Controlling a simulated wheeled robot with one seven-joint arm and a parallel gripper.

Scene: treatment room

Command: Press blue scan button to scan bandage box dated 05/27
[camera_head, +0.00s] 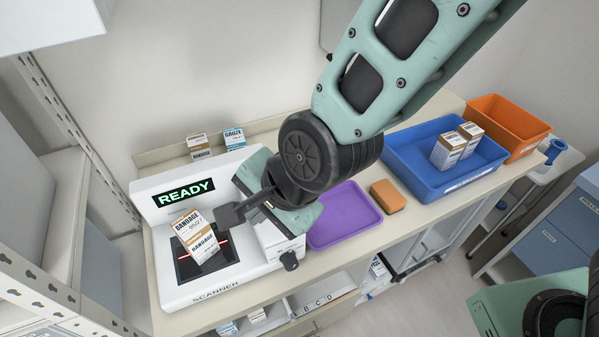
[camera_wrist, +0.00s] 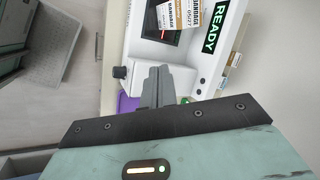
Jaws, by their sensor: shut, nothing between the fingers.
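The white scanner (camera_head: 170,287) stands at the left of the counter, its display (camera_head: 184,192) reading READY in green. The bandage box dated 05/27 (camera_head: 196,236), white and brown, stands on the dark scan window, where a red line shows. It also shows at the top of the wrist view (camera_wrist: 176,14). My gripper (camera_head: 226,215) is shut and empty, its fingertips just right of the box in the head view. In the wrist view the closed fingers (camera_wrist: 157,86) are over the scanner's edge. I cannot make out the blue scan button; my gripper covers part of the scanner.
A purple tray (camera_head: 344,214) and an orange-brown block (camera_head: 387,196) lie right of the scanner. A blue bin (camera_head: 406,150) holds two boxes; an orange bin (camera_head: 513,119) is beside it. Two boxes (camera_head: 234,138) stand behind the scanner. A metal shelf upright (camera_head: 75,140) is at left.

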